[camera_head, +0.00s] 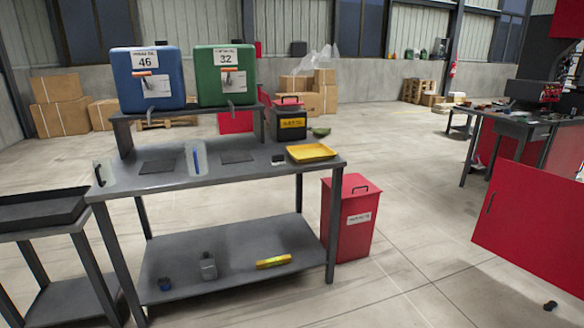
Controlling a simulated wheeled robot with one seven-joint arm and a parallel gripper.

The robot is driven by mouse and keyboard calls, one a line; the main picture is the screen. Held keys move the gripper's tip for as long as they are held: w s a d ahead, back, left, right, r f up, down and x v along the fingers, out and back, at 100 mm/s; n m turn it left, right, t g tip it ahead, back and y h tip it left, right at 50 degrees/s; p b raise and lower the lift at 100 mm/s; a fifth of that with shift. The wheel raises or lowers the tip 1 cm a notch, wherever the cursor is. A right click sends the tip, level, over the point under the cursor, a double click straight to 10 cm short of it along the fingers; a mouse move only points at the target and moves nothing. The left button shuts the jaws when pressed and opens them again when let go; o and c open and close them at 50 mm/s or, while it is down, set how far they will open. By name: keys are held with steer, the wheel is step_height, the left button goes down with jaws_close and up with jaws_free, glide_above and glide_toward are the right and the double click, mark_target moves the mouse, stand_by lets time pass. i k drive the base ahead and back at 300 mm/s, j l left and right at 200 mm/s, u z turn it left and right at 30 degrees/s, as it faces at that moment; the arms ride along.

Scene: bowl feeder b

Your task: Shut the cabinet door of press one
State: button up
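A flat red panel (530,225) with a slim dark upright handle (490,203) near its left edge stands at the right side of the view. It looks like a cabinet door, clear of the floor, and its right part is cut off by the picture edge. The cabinet it hangs on and its hinge side are not clearly seen, so I cannot tell how far open it is. No label naming press one is readable. My gripper is not in view.
A grey workbench (325,166) with blue (148,77) and green (224,75) containers stands left of centre. A red bin (350,215) stands at its right end. Open floor lies between bin and red panel. A small dark object (550,305) lies below the panel.

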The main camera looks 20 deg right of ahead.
mark_target(531, 218)
steer(key=i+z, duration=0.3)
steer(key=i, duration=0.2)
steer(key=i+j+z, duration=0.1)
steer(key=i+z, duration=0.2)
steer(key=i, duration=0.2)
steer(key=i+j+z, duration=0.3)
steer(key=i, duration=0.15)
steer(key=i+z, duration=0.6)
steer(key=z, duration=0.15)
steer(key=i+j+z, duration=0.2)
steer(key=z, duration=0.2)
steer(key=i+j+z, duration=0.35)
steer(key=i+j, duration=0.4)
steer(key=j, duration=0.2)
steer(key=i+j, duration=0.45)
steer(key=j, duration=0.15)
steer(key=k+u, duration=0.05)
